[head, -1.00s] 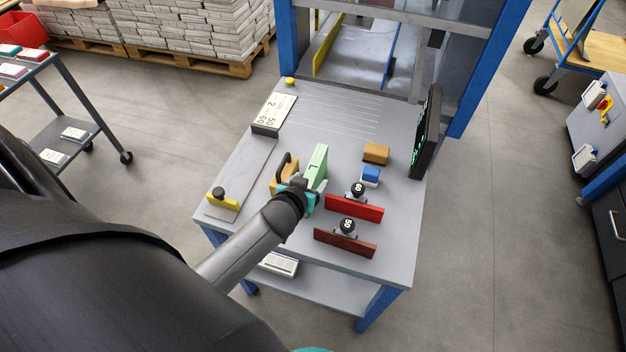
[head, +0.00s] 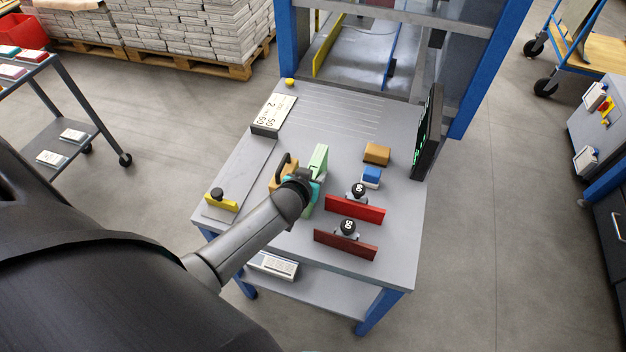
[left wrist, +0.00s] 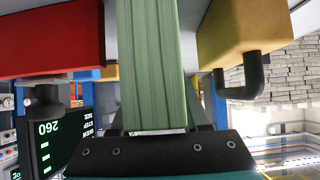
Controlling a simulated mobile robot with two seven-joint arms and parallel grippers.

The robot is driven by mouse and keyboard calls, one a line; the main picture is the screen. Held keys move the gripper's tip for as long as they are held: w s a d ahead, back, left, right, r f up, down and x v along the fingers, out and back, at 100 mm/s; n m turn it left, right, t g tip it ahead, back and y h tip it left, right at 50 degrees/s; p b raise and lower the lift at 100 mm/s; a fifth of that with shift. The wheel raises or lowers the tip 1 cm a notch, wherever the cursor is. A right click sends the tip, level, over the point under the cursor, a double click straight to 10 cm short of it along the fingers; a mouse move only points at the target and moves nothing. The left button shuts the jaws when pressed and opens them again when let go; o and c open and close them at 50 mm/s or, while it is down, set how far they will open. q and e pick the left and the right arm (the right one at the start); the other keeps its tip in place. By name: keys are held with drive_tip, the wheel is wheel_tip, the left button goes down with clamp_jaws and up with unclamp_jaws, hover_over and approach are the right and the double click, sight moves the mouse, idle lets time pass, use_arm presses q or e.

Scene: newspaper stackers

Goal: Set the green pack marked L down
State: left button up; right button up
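The green pack (head: 319,157) stands on the grey table, its lower end at or very near the tabletop. Its L mark is hidden behind my left wrist in the head view. My left gripper (head: 314,190) is at the pack's near side. In the left wrist view, which looks upside down, the green pack (left wrist: 155,65) runs from the tabletop to the gripper's palm. A dark finger of the left gripper (left wrist: 160,115) shows at each side of it. I cannot tell whether the fingers press on it. My right gripper is not in view.
An ochre block with a dark handle (head: 279,178) stands close left of the pack. A red plate (head: 352,209) and a dark red plate (head: 345,245) with black knobs stand to the right. A blue-and-white box (head: 371,177) and a tan block (head: 377,153) lie beyond. The table's far middle is clear.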

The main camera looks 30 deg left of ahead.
use_arm(q)
clamp_jaws()
idle(0.3)
drive_tip(key=shift+r, duration=0.1)
